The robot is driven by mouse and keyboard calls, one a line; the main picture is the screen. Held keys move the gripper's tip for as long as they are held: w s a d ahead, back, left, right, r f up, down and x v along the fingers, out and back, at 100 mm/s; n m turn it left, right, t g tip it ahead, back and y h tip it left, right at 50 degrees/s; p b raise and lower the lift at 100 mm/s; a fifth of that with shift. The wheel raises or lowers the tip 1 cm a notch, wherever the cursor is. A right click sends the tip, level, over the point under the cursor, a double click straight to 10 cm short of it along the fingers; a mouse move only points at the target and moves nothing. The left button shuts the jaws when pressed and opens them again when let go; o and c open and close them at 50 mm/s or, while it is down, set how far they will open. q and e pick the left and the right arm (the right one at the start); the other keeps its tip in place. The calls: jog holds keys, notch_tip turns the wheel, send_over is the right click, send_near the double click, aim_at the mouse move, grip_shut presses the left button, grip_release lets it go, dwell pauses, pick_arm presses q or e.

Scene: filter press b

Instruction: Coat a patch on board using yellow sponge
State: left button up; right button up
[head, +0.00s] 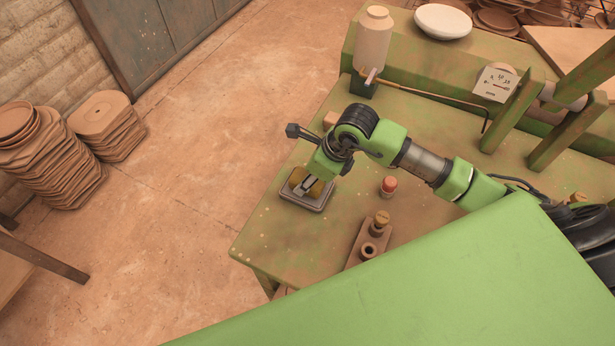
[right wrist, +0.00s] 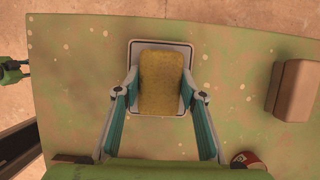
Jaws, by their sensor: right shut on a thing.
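The yellow sponge (right wrist: 161,98) is held between the two fingers of my right gripper (right wrist: 161,82). In the head view, my right gripper (head: 306,186) points down near the left edge of the green table, with parts of the sponge (head: 317,189) showing beside the fingers. Below the sponge is a small square tray-like plate (head: 312,207) with a pale rim, which also shows in the right wrist view (right wrist: 138,50). I cannot tell whether the sponge touches it. No separate board can be made out.
On the green table (head: 270,232) are a brown block (right wrist: 296,90), a red-topped piece (head: 389,185) and a holder with a cork-topped bottle (head: 381,222). A large bottle (head: 373,40) and a gauge (head: 497,82) stand at the back. Bare tabletop lies in front of the plate.

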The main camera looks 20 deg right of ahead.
jog(key=shift+s, duration=0.1)
jog(key=shift+r+p, duration=2.15)
jog(key=shift+r, duration=1.35)
jog(key=shift+a+r+n, duration=0.1)
jog(key=shift+a+n, duration=0.1)
jog(key=shift+n, duration=0.2)
jog(key=s+r+n+g+h+b, duration=0.1)
jog(key=s+r+n+g, duration=0.1)
jog(key=n, duration=0.7)
jog(key=s+r+n+g+h+b, duration=0.1)
jog(key=s+r+n+g, duration=0.2)
jog(key=n, duration=0.6)
jog(key=s+d+r+n+g+h+b, duration=0.1)
jog(key=s+r+n+g, duration=0.1)
jog(key=s+r+n, duration=0.4)
jog(key=n, duration=0.2)
jog(key=shift+r+n+g, duration=0.25)
jog(key=shift+n+g, duration=0.15)
